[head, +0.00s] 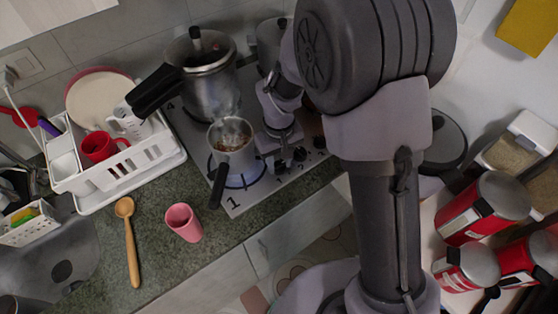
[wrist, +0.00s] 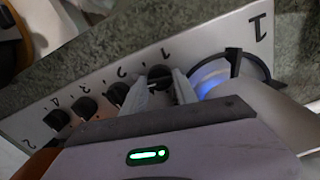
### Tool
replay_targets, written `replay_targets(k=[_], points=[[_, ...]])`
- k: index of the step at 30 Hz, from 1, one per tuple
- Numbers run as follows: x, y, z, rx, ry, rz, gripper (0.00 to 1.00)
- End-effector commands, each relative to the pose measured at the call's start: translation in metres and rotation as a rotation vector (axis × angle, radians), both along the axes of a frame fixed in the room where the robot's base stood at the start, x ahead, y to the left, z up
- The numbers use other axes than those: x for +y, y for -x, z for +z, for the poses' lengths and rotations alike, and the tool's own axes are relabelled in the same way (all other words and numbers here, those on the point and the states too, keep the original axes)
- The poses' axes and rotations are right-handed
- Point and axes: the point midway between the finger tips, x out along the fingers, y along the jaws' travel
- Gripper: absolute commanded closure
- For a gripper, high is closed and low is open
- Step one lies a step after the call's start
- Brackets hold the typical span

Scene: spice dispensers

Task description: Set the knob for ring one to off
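The hob (head: 236,207) has a row of black knobs along its front edge. In the wrist view, the knob for ring one (wrist: 159,74) is the rightmost of the row, below a printed "1". My gripper (wrist: 163,80) has its fingers apart, one on each side of this knob; I cannot tell whether they touch it. Ring one (wrist: 212,76) glows blue, and a large "1" is printed beside it.
A pressure cooker (head: 207,85) stands on ring four behind. The other knobs (wrist: 118,94) are close to the left of my gripper. A pink cup (head: 183,222) and wooden spoon (head: 131,250) are on the counter, near a white dish rack (head: 130,180). Red canisters (head: 484,207) stand at right.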

Motion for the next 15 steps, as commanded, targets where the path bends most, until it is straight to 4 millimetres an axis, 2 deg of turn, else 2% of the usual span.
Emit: replay_targets(k=[1,3,15], points=[[0.0,-0.0001,0.0001,0.0,0.0,0.0,0.87],[0.0,-0.0001,0.0001,0.0,0.0,0.0,1.0],[0.0001,-0.0002,0.0015,-0.001,0.0,0.079,1.0]])
